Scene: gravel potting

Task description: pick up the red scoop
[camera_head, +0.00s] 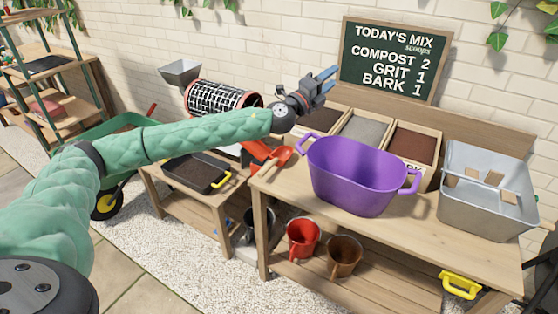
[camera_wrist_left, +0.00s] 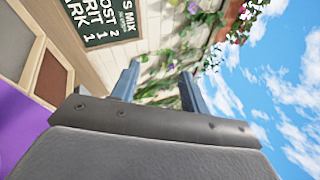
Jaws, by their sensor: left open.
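The red scoop (camera_head: 279,160) lies at the left end of the potting bench, beside the purple tub. My left gripper (camera_head: 327,80) is open and empty, raised above the back of the bench in front of the chalkboard's lower left. It is above and to the right of the scoop, well apart from it. In the left wrist view the two fingers (camera_wrist_left: 158,88) stand apart with wall, plants and sky beyond them. The scoop does not show in that view. My right gripper is in neither view.
A purple tub (camera_head: 350,180) and a grey metal bin (camera_head: 485,205) stand on the bench (camera_head: 405,238). Open wooden bins (camera_head: 369,116) line its back. A mesh drum (camera_head: 222,97) and black tray (camera_head: 197,172) are left. Red (camera_head: 302,238) and brown (camera_head: 345,254) buckets sit below.

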